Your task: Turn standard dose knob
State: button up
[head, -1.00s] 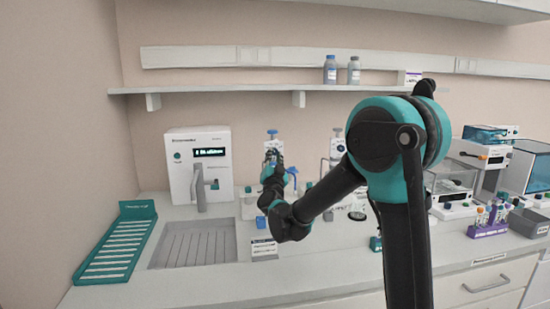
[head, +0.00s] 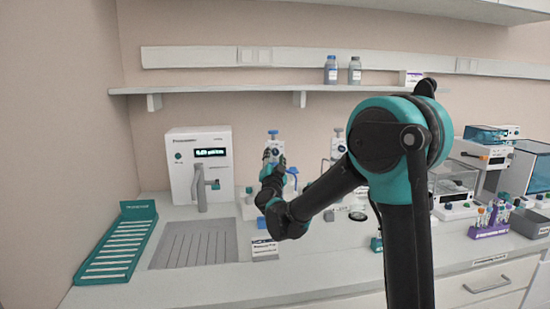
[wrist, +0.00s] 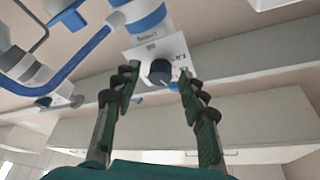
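A white dispenser head with a blue top (head: 272,143) stands on the bench behind my gripper, and its white front panel (wrist: 145,52) shows close in the wrist view. A round dark knob (wrist: 159,71) sits on this panel, with small printed marks beside it. My gripper (wrist: 158,70) is open, with one finger on each side of the knob in the wrist view and gaps between. Nothing is held. I cannot tell whether the fingertips reach the knob's depth. In the head view my gripper (head: 273,160) covers the dispenser's lower part.
A shelf (head: 220,89) with two bottles runs above. The front bench is mostly clear.

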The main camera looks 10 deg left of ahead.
jog(key=v, duration=1.2)
dwell(0.3)
